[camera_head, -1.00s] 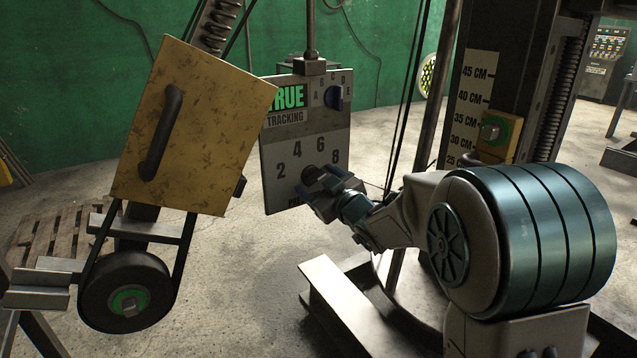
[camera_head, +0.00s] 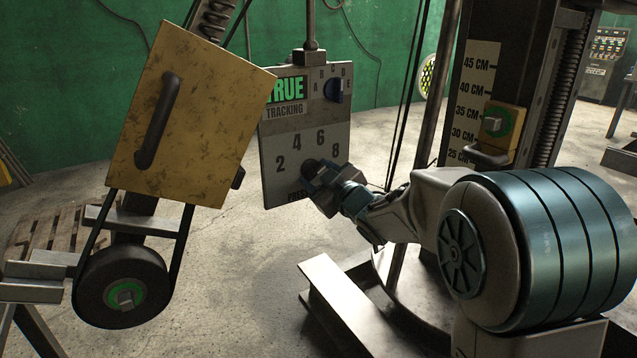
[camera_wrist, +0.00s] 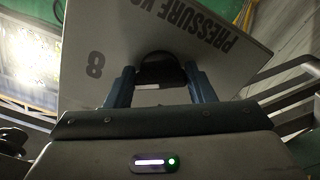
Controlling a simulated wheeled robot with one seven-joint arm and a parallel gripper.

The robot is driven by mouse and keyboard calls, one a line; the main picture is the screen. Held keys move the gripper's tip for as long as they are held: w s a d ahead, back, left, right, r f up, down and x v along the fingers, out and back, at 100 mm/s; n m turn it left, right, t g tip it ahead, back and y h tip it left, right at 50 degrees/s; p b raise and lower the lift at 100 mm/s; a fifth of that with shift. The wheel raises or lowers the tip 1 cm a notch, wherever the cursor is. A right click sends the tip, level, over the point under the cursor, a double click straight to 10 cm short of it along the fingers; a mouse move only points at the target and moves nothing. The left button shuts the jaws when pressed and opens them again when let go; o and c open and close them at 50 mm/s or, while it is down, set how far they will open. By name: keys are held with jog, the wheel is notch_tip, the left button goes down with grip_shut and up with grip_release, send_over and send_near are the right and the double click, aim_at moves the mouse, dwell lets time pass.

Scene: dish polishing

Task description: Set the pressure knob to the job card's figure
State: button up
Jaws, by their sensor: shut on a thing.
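The control panel (camera_head: 285,190) hangs from a rod and carries figures 2, 4, 6 and 8 around the pressure knob (camera_head: 312,167). My gripper (camera_head: 322,178) is at the panel's lower part, shut on the knob. In the wrist view the dark knob (camera_wrist: 161,70) sits between the two blue fingers of my gripper (camera_wrist: 160,88), below the upside-down lettering "PRESSURE". The figure 8 shows left of it. The knob's pointer is hidden, so its setting cannot be read. I see no job card in these views.
A yellow guard plate (camera_head: 190,110) and a belt wheel (camera_head: 122,287) stand left. A column with a centimetre scale (camera_head: 475,105) stands right.

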jog(key=shift+n+b, duration=3.5)
jog(key=o, duration=1)
jog(key=shift+r, duration=0.1)
jog(key=p+v, duration=0.2)
jog(key=v, duration=1.1)
jog(key=shift+s+d, duration=0.3)
